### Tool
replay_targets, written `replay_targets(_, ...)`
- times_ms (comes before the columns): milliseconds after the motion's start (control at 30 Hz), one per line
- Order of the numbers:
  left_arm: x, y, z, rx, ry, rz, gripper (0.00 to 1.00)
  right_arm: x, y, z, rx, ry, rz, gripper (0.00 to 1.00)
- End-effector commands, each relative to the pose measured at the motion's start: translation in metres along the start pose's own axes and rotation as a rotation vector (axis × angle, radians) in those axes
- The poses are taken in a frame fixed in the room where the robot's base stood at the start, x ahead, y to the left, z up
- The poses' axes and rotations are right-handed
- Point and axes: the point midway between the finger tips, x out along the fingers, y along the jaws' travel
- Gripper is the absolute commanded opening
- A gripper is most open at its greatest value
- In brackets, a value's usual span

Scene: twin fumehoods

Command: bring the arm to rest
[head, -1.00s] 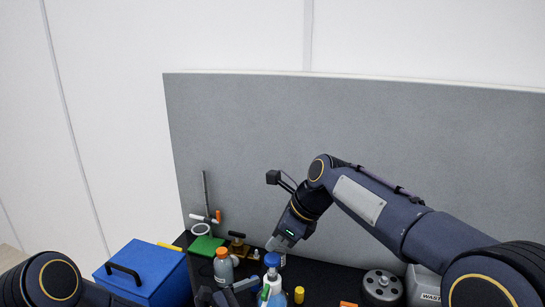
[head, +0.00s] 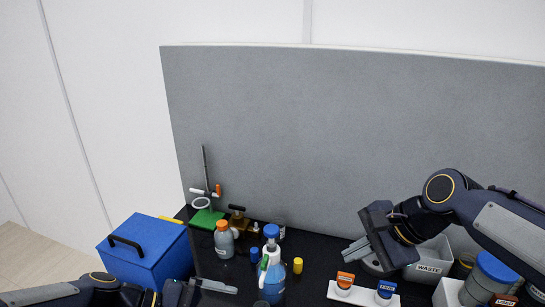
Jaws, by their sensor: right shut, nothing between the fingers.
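My right arm comes in from the right edge. Its gripper (head: 352,249) is shut and empty, in front of the grey panel and above the right part of the dark bench, next to the grey WASTE bin (head: 431,262). The gripper and arm hide part of what stands behind them. My left gripper (head: 226,288) is low at the bottom edge, left of the blue-capped bottle (head: 272,270). Only part of it shows, and I cannot tell whether its fingers are open.
A blue box (head: 150,258) stands at the left. An orange-capped bottle (head: 224,241), a green-based stand (head: 206,217) and a yellow vial (head: 297,265) are on the bench. A white rack (head: 363,297) holds orange- and blue-capped jars. A blue-lidded container (head: 490,275) stands at the right.

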Motion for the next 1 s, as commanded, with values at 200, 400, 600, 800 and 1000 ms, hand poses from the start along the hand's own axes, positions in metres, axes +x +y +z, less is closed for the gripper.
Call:
replay_targets(200,-0.045,-0.052,0.031,0.498,0.279,-0.251,1.00,-0.022,0.106,-0.002,-0.506,0.110,-0.039,0.00)
replay_targets(400,-0.083,-0.083,0.032,0.818,0.510,-0.423,1.00,-0.011,0.179,0.004,-0.898,0.224,0.007,0.00)
replay_targets(600,-0.100,-0.093,0.030,0.944,0.617,-0.497,1.00,0.000,0.208,0.006,-1.072,0.273,0.051,0.00)
replay_targets(800,-0.102,-0.094,0.029,0.952,0.625,-0.505,1.00,0.001,0.210,0.007,-1.089,0.274,0.056,0.00)
replay_targets(1000,-0.102,-0.094,0.029,0.951,0.624,-0.504,1.00,0.001,0.210,0.007,-1.088,0.273,0.055,0.00)
